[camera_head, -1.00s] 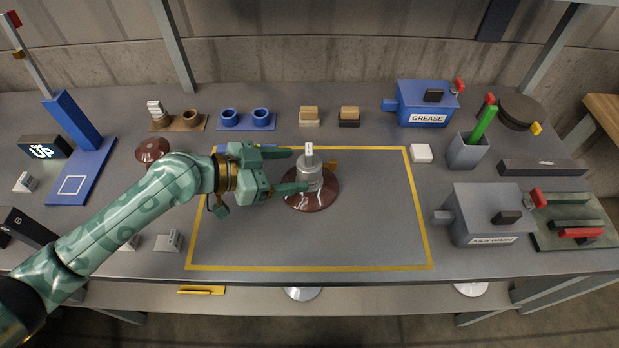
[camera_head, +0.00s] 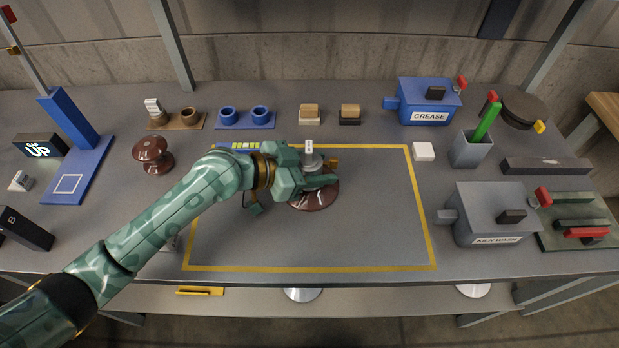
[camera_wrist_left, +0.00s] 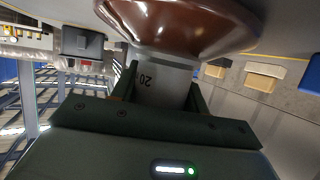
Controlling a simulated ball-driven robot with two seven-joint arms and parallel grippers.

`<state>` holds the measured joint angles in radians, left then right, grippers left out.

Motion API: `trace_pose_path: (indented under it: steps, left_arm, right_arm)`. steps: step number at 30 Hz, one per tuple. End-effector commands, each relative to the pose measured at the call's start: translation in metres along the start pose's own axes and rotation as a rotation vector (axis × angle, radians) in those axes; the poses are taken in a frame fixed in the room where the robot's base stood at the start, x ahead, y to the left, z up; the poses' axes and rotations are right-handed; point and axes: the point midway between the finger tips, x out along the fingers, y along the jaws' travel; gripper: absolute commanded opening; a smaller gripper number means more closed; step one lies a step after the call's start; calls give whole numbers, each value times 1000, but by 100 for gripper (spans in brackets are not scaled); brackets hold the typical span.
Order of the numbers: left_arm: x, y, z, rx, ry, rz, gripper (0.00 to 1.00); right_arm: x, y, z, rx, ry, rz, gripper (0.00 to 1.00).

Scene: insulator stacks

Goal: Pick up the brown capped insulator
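The brown capped insulator stands upright on the bench mat, with a glossy brown disc (camera_head: 314,198) below and a grey metal cap (camera_head: 312,160) on top. My left gripper (camera_head: 318,168) is at the cap, one finger on its near side and the far finger mostly hidden. My right gripper is not in view.
A blue grease box (camera_head: 428,103) and a grey box (camera_head: 490,215) stand to the right. Brown and blue cup holders (camera_head: 245,120) line the back. The mat's right half is clear.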

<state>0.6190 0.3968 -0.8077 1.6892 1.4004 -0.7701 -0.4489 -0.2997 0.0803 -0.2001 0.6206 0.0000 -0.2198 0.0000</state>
Motion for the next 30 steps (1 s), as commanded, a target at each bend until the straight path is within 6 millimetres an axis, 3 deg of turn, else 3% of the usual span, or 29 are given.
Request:
trace_pose_path:
  steps: [11,20,30]
  left_arm:
    - [-2,-1,-6,1,5,-2,17]
    - [-14,-1,-34,5,6,-3,17]
    - [-53,41,-81,8,8,-1,17]
  right_arm:
    - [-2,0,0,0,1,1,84]
    - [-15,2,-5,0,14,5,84]
    - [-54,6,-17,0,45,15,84]
